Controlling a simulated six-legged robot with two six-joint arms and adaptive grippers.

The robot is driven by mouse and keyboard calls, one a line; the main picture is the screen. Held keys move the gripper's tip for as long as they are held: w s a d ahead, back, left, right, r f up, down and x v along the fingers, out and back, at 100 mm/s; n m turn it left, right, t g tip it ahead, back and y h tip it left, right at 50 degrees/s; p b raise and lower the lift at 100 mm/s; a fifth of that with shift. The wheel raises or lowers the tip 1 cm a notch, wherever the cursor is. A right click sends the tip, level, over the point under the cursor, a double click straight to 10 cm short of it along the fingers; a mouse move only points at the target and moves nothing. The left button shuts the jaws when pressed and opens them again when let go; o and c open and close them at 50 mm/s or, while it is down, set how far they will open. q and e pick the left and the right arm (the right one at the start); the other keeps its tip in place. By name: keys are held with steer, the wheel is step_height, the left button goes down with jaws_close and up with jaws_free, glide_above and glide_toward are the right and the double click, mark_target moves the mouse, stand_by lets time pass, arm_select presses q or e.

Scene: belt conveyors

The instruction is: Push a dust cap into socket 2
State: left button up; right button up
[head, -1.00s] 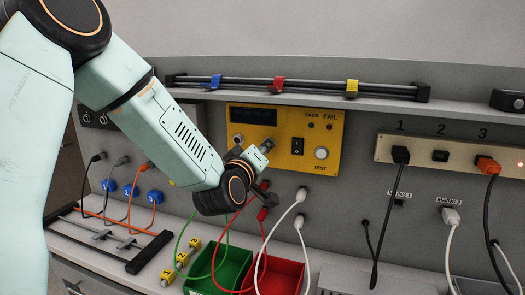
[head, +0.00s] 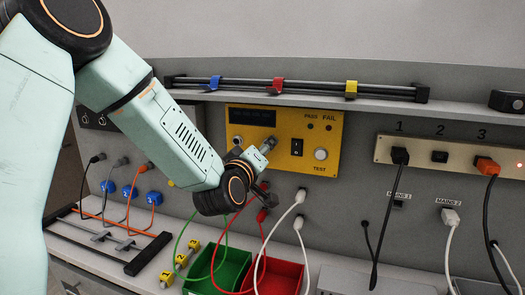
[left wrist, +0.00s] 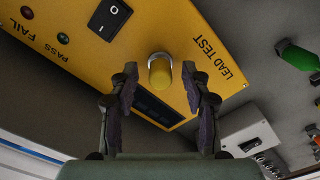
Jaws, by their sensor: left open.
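Socket 2 (head: 440,156) is a small dark square opening under the number 2 on the pale strip at right, with no cord in it. My left gripper (head: 266,146) is in front of the yellow test panel (head: 335,140), well left of socket 2. In the left wrist view its fingers (left wrist: 163,88) are open, on either side of a short cylinder (left wrist: 160,72) with a yellow end, beside the words LEAD TEST. I cannot tell whether they touch it, or whether it is a dust cap. My right gripper is not in view.
A black plug (head: 400,156) fills socket 1 and an orange plug (head: 487,166) fills socket 3; their cords hang down. Green (head: 232,270) and red (head: 283,270) bins stand on the bench under hanging leads. Several small yellow pieces (head: 180,258) lie left of them.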

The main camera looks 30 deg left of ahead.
arm_select(q)
steer(key=v, duration=0.7)
steer(key=shift+s, duration=0.25)
steer(key=shift+d, duration=0.1)
steer(key=shift+f, duration=0.1)
